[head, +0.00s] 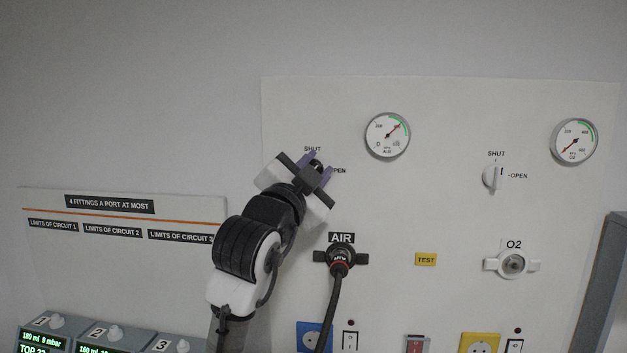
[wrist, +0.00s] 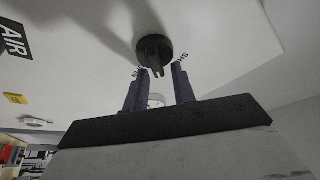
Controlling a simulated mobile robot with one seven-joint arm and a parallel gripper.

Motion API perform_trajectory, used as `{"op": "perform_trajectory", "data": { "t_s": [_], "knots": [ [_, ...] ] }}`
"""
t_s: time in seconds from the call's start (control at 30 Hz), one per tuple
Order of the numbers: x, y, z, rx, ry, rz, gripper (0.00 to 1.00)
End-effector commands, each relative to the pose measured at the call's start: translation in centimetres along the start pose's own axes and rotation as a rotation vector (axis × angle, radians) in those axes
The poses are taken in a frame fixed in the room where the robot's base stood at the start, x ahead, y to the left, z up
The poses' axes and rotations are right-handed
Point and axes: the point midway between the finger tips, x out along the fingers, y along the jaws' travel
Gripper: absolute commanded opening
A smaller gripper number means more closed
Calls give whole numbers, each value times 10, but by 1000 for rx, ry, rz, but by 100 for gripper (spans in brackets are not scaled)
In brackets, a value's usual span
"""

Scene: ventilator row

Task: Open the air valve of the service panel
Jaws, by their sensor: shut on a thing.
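The service panel (head: 440,210) is a pale board on the wall. Its air valve (head: 317,165) is a dark knob at upper left, below the word SHUT, mostly hidden by my gripper (head: 318,167). In the wrist view the black knob (wrist: 154,49) shows with a narrow grip bar between the purple fingertips of my gripper (wrist: 161,72). My gripper is shut on this knob. The jaws are tilted in the head view, and the OPEN label is partly covered by a finger. I cannot tell exactly where the knob points.
An AIR port (head: 341,257) with a black hose is below. The air gauge (head: 387,135) needle points upper right. The O2 valve (head: 490,178) and O2 gauge (head: 574,141), needle lower left, are to the right. Ventilators (head: 100,340) stand lower left. A grey post (head: 605,280) borders the right.

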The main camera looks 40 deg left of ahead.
Motion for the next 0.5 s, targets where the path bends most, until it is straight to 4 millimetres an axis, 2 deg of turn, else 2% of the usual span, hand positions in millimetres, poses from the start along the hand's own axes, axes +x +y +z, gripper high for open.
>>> {"op": "perform_trajectory", "data": {
  "t_s": [0.03,0.5],
  "knots": [
    [0,4,8,37,-13,24,3],
    [0,6,8,441,-13,191,3]
  ]
}}
